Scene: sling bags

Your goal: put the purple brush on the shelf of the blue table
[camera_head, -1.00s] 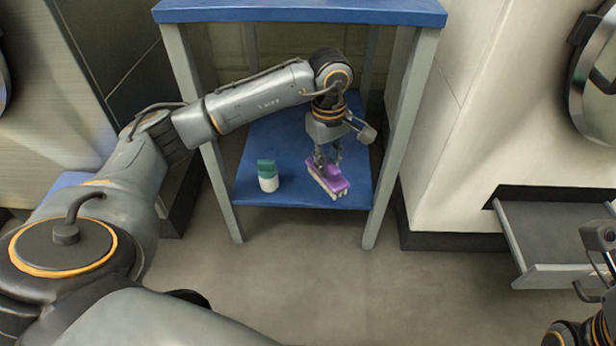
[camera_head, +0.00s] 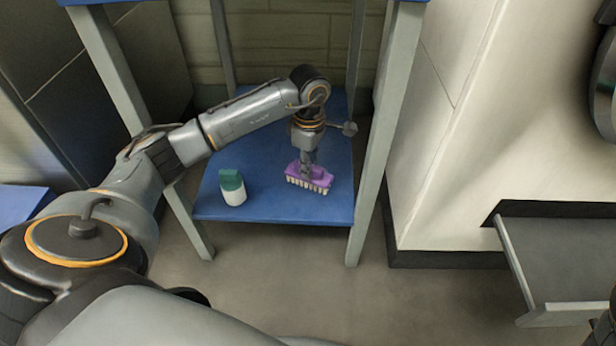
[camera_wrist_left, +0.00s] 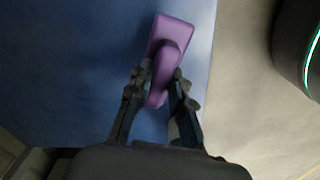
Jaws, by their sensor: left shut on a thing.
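The purple brush (camera_head: 312,179) with pale bristles is at the blue lower shelf (camera_head: 275,207) of the blue table (camera_head: 90,1), near the shelf's front right part. My left gripper (camera_head: 306,168) is shut on the brush from above, and the bristles point down. I cannot tell whether the bristles touch the shelf. In the left wrist view the brush (camera_wrist_left: 169,52) sits between the two fingers (camera_wrist_left: 160,92), with the blue shelf under it. At the far right edge of the head view only a sliver of my right arm shows; its gripper is not visible.
A white bottle with a green cap (camera_head: 233,188) stands on the shelf, left of the brush. Grey table legs (camera_head: 372,150) flank the shelf, and my left arm passes between them. An open grey drawer (camera_head: 555,262) is at the right. The shelf's middle is free.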

